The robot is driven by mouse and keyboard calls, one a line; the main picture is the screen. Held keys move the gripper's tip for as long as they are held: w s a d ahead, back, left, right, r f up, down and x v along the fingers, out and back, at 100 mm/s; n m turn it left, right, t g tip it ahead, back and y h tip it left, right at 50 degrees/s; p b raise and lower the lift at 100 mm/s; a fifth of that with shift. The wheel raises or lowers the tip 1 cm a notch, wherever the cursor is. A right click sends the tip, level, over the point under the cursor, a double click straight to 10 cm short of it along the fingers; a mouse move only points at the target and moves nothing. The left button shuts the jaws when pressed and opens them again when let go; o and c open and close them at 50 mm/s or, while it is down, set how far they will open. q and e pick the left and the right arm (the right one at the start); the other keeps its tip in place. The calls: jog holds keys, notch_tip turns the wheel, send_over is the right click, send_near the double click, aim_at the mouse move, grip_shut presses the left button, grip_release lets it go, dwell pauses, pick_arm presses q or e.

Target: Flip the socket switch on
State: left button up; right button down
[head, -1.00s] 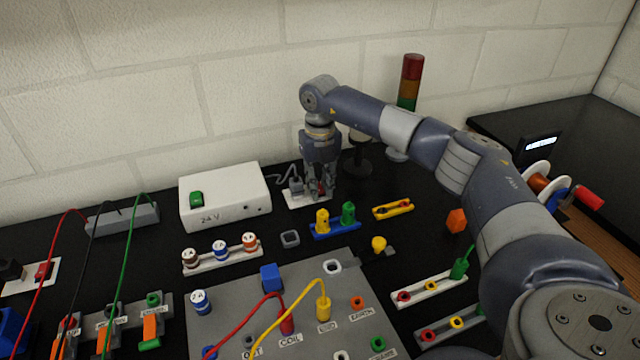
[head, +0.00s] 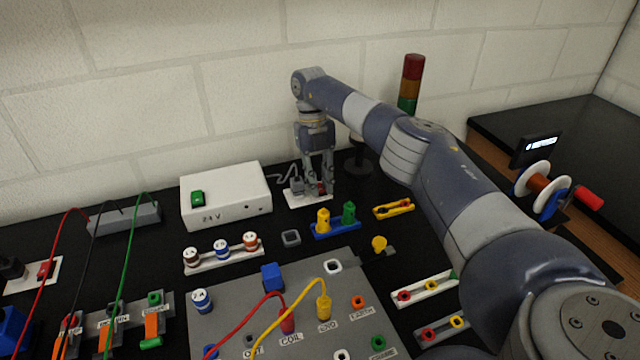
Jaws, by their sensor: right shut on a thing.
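A white socket plate (head: 296,203) lies on the black bench near the wall, behind the small coloured connectors. A grey plug (head: 296,186) with a cable sits in its left part. A red switch (head: 321,189) is on its right part, partly hidden by my fingers. My right gripper (head: 319,191) points straight down over the plate, with its fingertips around the red switch and closed on it. The on or off position of the switch is too small to tell. My left gripper is not in view.
A white 24 V box (head: 232,205) with a green rocker stands left of the socket. A dark stand (head: 361,165) and a signal tower (head: 411,82) are close on the right. Another socket (head: 47,282) with a red switch lies far left. Connector blocks (head: 336,229) stand in front.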

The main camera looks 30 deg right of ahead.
aim_at(320, 188)
jog(key=shift+w+r, duration=0.1)
dwell(0.4)
jog(key=c, duration=1.7)
grip_release()
notch_tip(320, 188, up, 10)
